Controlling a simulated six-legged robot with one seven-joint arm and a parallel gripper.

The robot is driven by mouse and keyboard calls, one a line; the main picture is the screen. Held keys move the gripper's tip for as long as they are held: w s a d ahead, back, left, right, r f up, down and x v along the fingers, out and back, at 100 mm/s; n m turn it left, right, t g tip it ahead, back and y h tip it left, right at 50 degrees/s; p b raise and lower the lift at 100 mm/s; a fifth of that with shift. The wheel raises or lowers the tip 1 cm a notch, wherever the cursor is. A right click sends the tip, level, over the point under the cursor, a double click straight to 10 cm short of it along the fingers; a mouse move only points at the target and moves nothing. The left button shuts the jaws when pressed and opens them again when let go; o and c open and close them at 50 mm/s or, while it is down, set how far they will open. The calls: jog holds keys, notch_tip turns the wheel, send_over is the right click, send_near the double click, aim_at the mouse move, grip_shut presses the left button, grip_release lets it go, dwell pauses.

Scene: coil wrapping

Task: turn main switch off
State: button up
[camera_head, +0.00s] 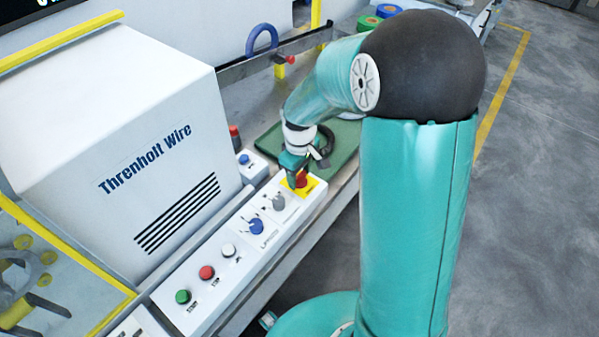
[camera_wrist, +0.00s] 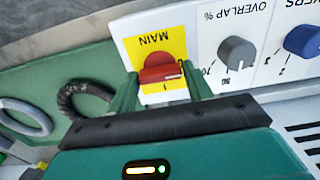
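The main switch is a red rotary knob (camera_wrist: 162,66) on a yellow plate marked MAIN (camera_wrist: 152,42) in the wrist view. Its bar-like handle lies roughly across that picture, and a small mark shows beside it on the gripper side. My gripper (camera_wrist: 158,78) is open, with one finger on each side of the knob. The fingertips are close to the knob's edges; I cannot tell whether they touch. In the head view the red knob (camera_head: 301,180) and yellow plate (camera_head: 312,187) sit at the panel's far end, partly hidden by my gripper (camera_head: 293,167).
The white control panel (camera_head: 232,280) also carries a grey overlap knob (camera_head: 279,202), a blue knob (camera_head: 256,226) and white, red and green buttons. A green tray (camera_head: 345,140) with a dark ring lies beyond. The Threnholt Wire cabinet (camera_head: 110,130) stands left.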

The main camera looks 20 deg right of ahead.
aim_at(300, 175)
jog(key=o, duration=0.3)
jog(key=shift+r, duration=0.15)
notch_tip(300, 175, up, 14)
jog(key=shift+f, duration=0.2)
dwell(0.5)
jog(key=s+r+m+t, duration=0.2)
jog(key=s+r, duration=0.1)
jog(key=s, duration=0.3)
jog(key=s+r+m+t, duration=0.1)
jog(key=s+r+m, duration=0.2)
jog(key=s, duration=0.4)
jog(key=s+r+m+t, duration=0.2)
jog(key=s, duration=0.4)
jog(key=shift+s+d+r+t, duration=0.15)
jog(key=shift+r+t, duration=0.15)
jog(key=shift+r, duration=0.1)
